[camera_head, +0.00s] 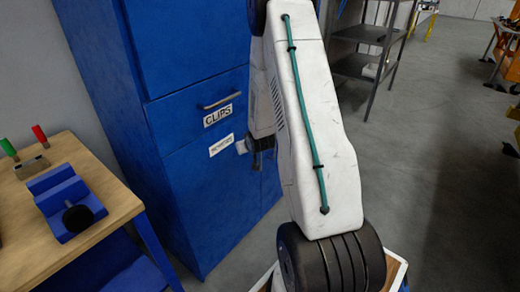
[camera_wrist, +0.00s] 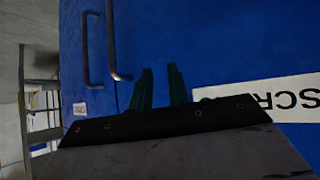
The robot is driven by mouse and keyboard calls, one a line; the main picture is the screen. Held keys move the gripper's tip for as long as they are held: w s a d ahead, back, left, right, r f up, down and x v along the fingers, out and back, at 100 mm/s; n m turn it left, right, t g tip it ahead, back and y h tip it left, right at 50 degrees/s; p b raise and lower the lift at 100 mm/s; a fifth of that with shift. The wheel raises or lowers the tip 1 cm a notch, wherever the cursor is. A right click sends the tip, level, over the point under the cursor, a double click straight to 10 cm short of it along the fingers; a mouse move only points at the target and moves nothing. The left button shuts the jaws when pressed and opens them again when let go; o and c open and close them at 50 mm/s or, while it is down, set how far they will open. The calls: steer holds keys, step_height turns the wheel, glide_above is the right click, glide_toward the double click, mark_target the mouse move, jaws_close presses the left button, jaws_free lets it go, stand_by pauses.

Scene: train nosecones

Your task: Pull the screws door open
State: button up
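The blue cabinet front carries a white label that begins "SCR" (camera_wrist: 285,97) in the wrist view. A vertical bar handle (camera_wrist: 112,45) stands on the blue door (camera_wrist: 215,40), up and left of my fingers. In the head view my gripper (camera_head: 259,158) is close to the lower cabinet front, right of a small white label (camera_head: 221,145). My arm hides part of the door there.
A drawer with a bar handle (camera_head: 220,102) and a CLIPS label (camera_head: 218,115) sits above the lower door. A wooden-topped workbench (camera_head: 105,170) with a blue vise-like block (camera_head: 66,200) stands at the left.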

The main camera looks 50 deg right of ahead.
steer(key=s+d+f+m+t+h, duration=0.1)
steer(key=s+d+f+t+h, duration=0.3)
steer(key=d+f+t, duration=0.35)
steer(key=x, duration=0.7)
steer(key=shift+w+f, duration=0.2)
steer(key=shift+f, duration=0.3)
steer(key=shift+d+g, duration=0.15)
steer(key=shift+g, duration=0.1)
jaws_close()
